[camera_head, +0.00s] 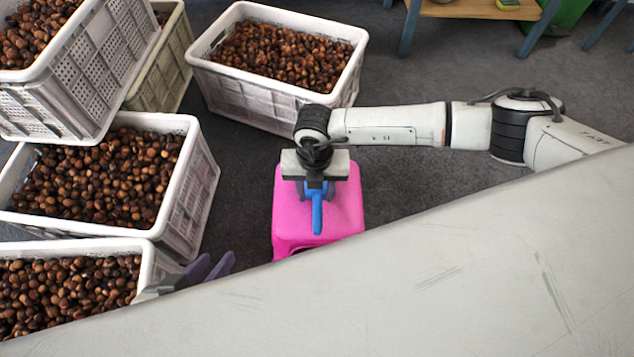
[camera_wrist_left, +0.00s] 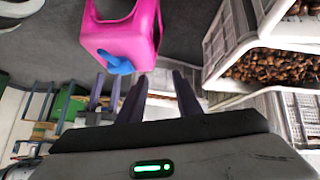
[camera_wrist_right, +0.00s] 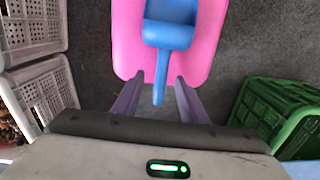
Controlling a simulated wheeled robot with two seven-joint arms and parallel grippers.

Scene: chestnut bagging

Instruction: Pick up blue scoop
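The blue scoop (camera_head: 317,216) lies on the pink stool (camera_head: 345,208). In the right wrist view the scoop (camera_wrist_right: 168,35) has its bowl away from me and its handle pointing toward my right gripper (camera_wrist_right: 159,82). The handle lies between the two open fingers, with a visible gap on each side. In the head view my right gripper (camera_head: 316,188) is above the stool and covers part of the scoop. My left gripper (camera_head: 217,260) is open and empty, left of the stool; the scoop (camera_wrist_left: 115,63) also shows beyond it in the left wrist view.
White crates of chestnuts stand at the left (camera_head: 190,185) and behind the stool (camera_head: 240,95). A green crate (camera_wrist_right: 280,115) is at the right in the right wrist view. A large pale surface hides the head view's lower right.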

